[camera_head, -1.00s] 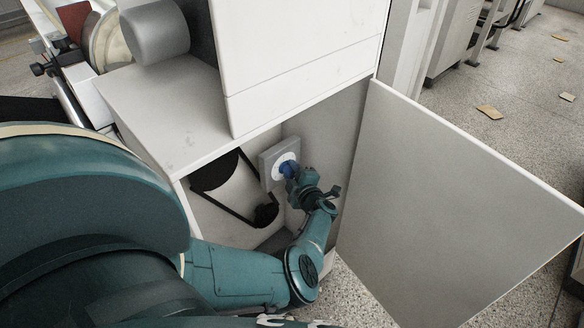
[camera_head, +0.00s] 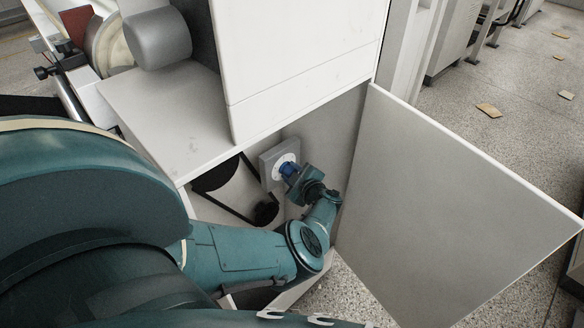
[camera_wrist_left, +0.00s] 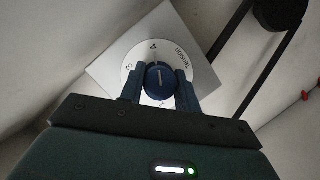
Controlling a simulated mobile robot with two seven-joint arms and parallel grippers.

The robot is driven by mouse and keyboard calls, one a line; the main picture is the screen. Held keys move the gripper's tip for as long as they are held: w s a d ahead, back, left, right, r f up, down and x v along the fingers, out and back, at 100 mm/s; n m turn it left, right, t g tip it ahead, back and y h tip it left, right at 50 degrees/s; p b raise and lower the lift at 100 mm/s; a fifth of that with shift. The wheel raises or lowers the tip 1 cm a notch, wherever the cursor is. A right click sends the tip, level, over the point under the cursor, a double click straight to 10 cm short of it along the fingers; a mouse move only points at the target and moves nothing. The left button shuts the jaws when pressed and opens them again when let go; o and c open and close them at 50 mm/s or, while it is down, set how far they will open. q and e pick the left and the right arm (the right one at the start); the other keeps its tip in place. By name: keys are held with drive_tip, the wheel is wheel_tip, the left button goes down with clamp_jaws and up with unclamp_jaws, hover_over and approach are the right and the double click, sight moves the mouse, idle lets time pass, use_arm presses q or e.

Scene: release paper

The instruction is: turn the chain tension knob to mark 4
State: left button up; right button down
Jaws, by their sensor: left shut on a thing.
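The chain tension knob (camera_wrist_left: 158,76) is blue with a white line. It sits on a round white dial (camera_wrist_left: 130,63) with "Tension" and numbers, on a square grey plate (camera_wrist_left: 196,40) inside the open cabinet. The 4 (camera_wrist_left: 153,46) lies just beyond the knob at the top of the dial, the 3 to its left. The knob's white line runs nearly up and down in the wrist view, roughly toward the 4; exact alignment is unclear. My left gripper (camera_head: 289,171) is shut on the knob, with a finger on each side. My right gripper is not in view.
The open cabinet door (camera_head: 450,210) stands to the right of my left arm. A black belt and pulley (camera_head: 266,212) are left of and below the dial. The cabinet top (camera_head: 165,105) overhangs the opening. Paper pieces (camera_head: 488,110) lie on the floor.

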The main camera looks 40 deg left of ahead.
use_arm(q)
drive_tip(key=o, duration=1)
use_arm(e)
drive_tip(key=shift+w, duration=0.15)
use_arm(q)
drive_tip(key=shift+d, duration=0.1)
drive_tip(key=p+v, duration=0.6)
drive_tip(key=v, duration=0.7)
drive_tip(key=shift+p, duration=0.4)
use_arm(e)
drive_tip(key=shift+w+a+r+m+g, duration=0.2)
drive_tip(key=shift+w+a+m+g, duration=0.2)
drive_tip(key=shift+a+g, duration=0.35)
